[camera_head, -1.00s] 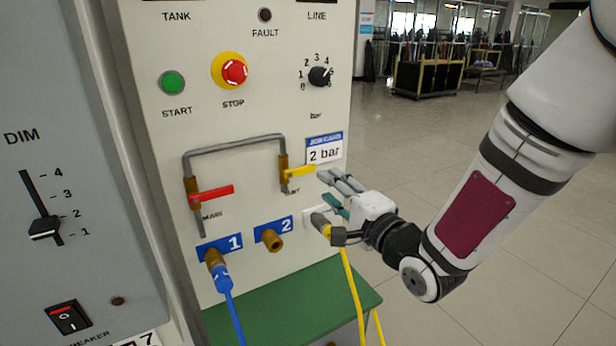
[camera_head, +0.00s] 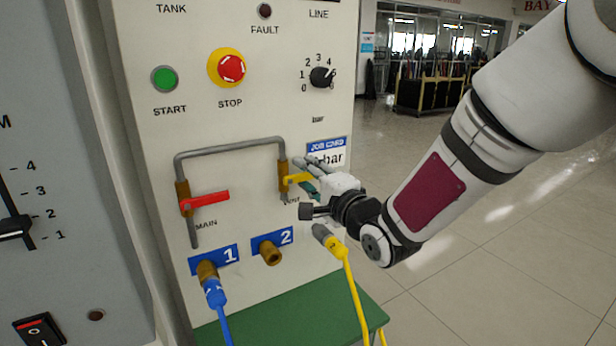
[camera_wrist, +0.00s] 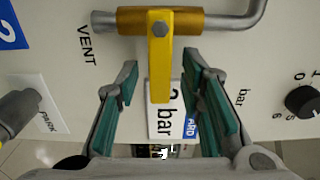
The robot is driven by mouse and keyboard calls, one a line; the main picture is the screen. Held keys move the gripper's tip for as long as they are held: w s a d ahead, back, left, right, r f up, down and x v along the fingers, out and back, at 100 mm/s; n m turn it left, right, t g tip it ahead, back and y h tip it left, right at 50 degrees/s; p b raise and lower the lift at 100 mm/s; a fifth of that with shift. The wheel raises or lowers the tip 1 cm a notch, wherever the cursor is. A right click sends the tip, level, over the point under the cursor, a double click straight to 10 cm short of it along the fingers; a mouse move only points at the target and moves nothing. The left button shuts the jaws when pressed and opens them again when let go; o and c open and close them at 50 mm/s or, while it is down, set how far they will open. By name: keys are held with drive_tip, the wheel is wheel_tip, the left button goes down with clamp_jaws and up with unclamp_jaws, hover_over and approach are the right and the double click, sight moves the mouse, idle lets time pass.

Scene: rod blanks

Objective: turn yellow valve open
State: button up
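The yellow valve handle (camera_head: 298,179) is a short lever on a brass body at the right end of the grey pipe, labelled VENT. It points right in the head view, across the pipe's downward leg. In the wrist view the yellow lever (camera_wrist: 159,58) reaches down from the brass body (camera_wrist: 190,20) between my two teal finger pads. My gripper (camera_wrist: 165,105) is open, with a gap on both sides of the lever. In the head view my gripper (camera_head: 312,178) is at the panel beside the lever; its fingers partly hide the job card (camera_head: 327,145).
A red MAIN valve handle (camera_head: 205,202) is to the left. Below are a blue hose (camera_head: 216,298) on port 1, an empty brass port 2 (camera_head: 270,252), and a parked yellow hose (camera_head: 337,248). A green shelf (camera_head: 280,315) juts out below. Open floor lies right.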

sight(279, 155)
drive_tip(key=shift+w, duration=0.1)
clamp_jaws()
